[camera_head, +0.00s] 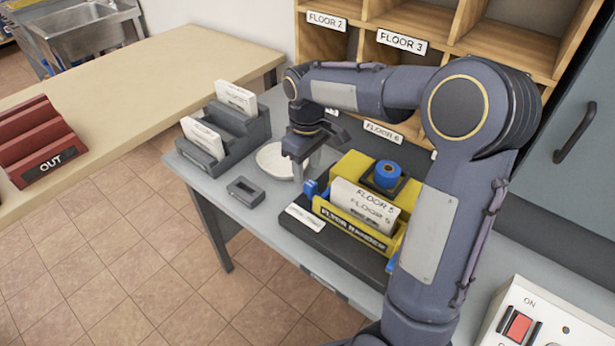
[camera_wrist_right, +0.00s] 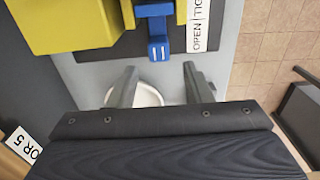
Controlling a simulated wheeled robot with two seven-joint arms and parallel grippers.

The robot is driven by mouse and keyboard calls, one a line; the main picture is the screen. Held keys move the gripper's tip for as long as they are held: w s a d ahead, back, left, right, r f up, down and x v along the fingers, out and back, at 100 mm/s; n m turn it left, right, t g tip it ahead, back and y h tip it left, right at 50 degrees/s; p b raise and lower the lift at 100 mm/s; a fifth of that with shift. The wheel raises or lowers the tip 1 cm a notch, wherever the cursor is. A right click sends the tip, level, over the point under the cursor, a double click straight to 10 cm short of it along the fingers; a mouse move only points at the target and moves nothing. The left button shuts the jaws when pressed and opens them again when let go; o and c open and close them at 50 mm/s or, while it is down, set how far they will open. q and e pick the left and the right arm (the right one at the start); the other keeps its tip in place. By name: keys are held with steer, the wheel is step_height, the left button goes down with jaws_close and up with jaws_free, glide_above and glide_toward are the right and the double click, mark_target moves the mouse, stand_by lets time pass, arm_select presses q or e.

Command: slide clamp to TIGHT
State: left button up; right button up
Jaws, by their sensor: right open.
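The blue clamp slider (camera_head: 310,188) sticks out at the left end of the yellow holder (camera_head: 345,166). In the right wrist view the blue clamp slider (camera_wrist_right: 158,48) lies level with the OPEN word of the white OPEN/TIGHT label (camera_wrist_right: 197,25); the label's far end is cut off. The same label (camera_head: 305,218) lies on the dark base in the head view. My right gripper (camera_head: 303,170) points down just left of the slider. In the wrist view its open, empty fingers (camera_wrist_right: 160,74) sit either side of the slider's line, apart from it. My left gripper is not in view.
A white bowl (camera_head: 270,162) lies close behind the gripper. A small grey box (camera_head: 245,191) and a grey card rack (camera_head: 225,150) stand left. A switch panel (camera_head: 545,315) is at lower right.

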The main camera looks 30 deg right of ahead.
mark_target(307, 181)
step_height(307, 181, down, 5)
steer(key=shift+f+b, duration=0.2)
steer(key=shift+b, duration=0.1)
jaws_close()
